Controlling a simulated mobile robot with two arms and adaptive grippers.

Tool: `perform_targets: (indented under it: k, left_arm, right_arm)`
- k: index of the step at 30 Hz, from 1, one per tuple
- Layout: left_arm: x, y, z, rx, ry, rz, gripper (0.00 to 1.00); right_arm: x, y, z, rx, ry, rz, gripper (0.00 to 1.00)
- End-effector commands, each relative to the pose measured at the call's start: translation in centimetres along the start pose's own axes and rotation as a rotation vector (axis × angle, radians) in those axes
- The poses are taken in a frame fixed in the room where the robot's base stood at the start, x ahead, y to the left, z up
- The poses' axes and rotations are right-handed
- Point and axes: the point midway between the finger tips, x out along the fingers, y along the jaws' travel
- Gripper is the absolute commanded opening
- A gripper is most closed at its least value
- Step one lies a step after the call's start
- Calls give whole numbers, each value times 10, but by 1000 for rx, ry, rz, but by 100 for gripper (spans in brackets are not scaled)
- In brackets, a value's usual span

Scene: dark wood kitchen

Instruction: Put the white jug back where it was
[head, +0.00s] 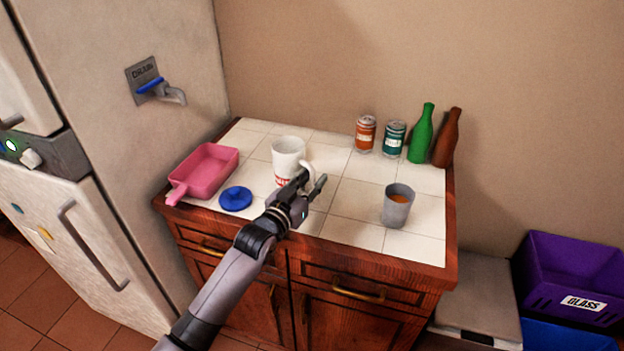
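The white jug (287,152) with red lettering stands upright on the white tiled top of the wooden cabinet (345,215). Its handle faces right, toward my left gripper (313,179). My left gripper is at the jug's front right, with its two fingers apart close to the handle. It covers part of the jug's lower right side; I cannot tell whether a finger touches the handle. My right gripper is not in view.
A pink tray (207,164) and blue lid (236,198) lie left of the jug. A grey cup (397,208) holding orange liquid stands right. Two cans (366,133) and green and brown bottles (421,135) stand behind. A fridge (110,120) borders the left.

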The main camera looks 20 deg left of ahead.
Motion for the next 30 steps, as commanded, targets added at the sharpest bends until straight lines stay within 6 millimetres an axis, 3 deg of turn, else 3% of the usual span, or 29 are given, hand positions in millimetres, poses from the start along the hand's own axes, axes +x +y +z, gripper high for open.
perform_targets:
  k: [10,13,24,30]
  left_arm:
    - [0,0,-4,0,1,0,30]
    - [-8,0,-1,0,-2,0,30]
    - [-83,0,0,0,-3,0,30]
    - [-111,0,-1,1,-1,0,30]
  right_arm:
    - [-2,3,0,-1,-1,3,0]
    - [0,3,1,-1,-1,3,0]
    - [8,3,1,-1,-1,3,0]
    - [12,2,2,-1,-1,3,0]
